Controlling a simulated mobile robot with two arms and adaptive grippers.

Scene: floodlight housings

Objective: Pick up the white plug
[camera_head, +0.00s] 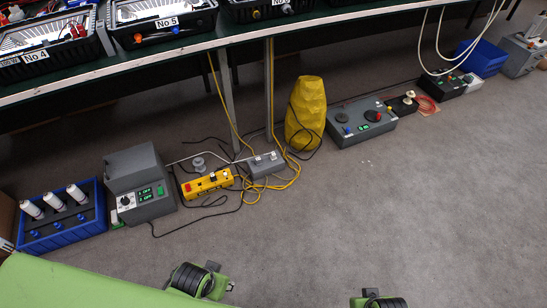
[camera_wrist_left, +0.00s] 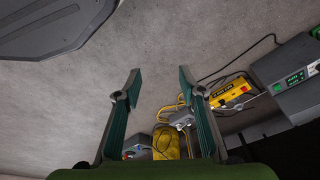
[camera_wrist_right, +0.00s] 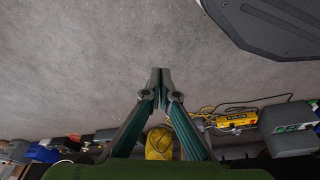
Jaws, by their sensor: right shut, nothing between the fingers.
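Small white plugs (camera_head: 258,159) show on a grey power strip (camera_head: 265,168) on the floor beneath the bench. A whitish piece also shows on the yellow power strip (camera_head: 207,184) beside it; which one is the task's plug I cannot tell. In the left wrist view my left gripper (camera_wrist_left: 160,78) is open and empty, with the grey strip (camera_wrist_left: 181,118) and the yellow strip (camera_wrist_left: 232,92) beyond it. In the right wrist view my right gripper (camera_wrist_right: 160,72) is shut and empty. Both grippers are well apart from the strips.
A grey box with green displays (camera_head: 142,185) and a blue crate of white bottles (camera_head: 66,236) stand left of the strips. A yellow bag (camera_head: 306,112) and a grey control box (camera_head: 360,124) stand right. Bench legs (camera_head: 269,90) and loose cables surround the strips. The front floor is clear.

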